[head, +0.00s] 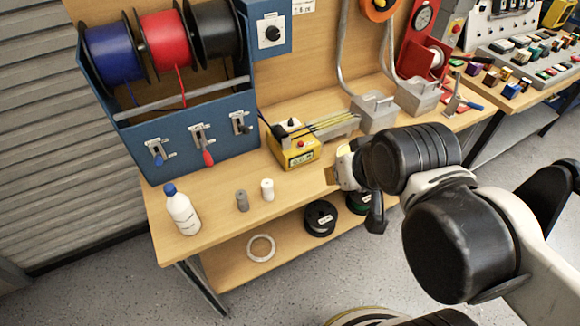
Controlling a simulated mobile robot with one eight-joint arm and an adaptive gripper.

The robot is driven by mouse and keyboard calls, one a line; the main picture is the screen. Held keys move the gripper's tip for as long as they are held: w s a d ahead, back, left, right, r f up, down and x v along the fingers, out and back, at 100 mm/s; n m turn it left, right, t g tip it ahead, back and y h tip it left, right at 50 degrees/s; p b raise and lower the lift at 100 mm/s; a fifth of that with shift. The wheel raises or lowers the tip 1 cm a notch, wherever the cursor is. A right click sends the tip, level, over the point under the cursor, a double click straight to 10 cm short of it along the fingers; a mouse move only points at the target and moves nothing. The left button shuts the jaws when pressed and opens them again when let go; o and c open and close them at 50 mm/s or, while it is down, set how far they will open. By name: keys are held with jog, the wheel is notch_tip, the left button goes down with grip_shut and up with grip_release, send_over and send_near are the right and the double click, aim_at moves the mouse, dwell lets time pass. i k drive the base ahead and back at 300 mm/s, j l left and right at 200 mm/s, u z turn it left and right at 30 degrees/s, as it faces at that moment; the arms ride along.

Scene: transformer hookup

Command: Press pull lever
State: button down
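A blue wire dispenser (190,130) stands at the left end of the workbench. Its front carries small levers: one with a blue handle (157,153), one with a red handle (205,150) and one with a dark handle (240,122). The frame does not show which is the pull lever. Another small lever device with a blue handle (469,104) stands at the right of the bench. My gripper (352,180) is near the bench's front edge, right of the yellow device and well apart from the dispenser levers. My arm partly hides it, so its fingers are unclear.
Blue, red and black spools sit on top of the dispenser. A yellow device (296,148), a white bottle (181,210), a grey cylinder (242,200) and a white cylinder (267,189) stand on the bench (215,225). Grey boxes (374,110) stand behind my arm. Spools lie on the lower shelf.

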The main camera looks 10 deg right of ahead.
aim_at(480, 60)
jog(key=i+l, duration=0.1)
jog(key=l, duration=0.3)
jog(key=i+l, duration=0.15)
jog(key=l, duration=0.2)
jog(key=i+l, duration=0.1)
jog(key=l, duration=0.3)
jog(key=i+l+z, duration=0.1)
jog(key=l, duration=0.25)
jog(key=i+l, duration=0.15)
jog(key=l, duration=0.25)
jog(key=i+l, duration=0.1)
jog(key=l, duration=0.25)
jog(key=i+l, duration=0.15)
jog(key=l, duration=0.25)
jog(key=i+l, duration=0.1)
jog(key=l, duration=0.25)
jog(key=z, duration=0.05)
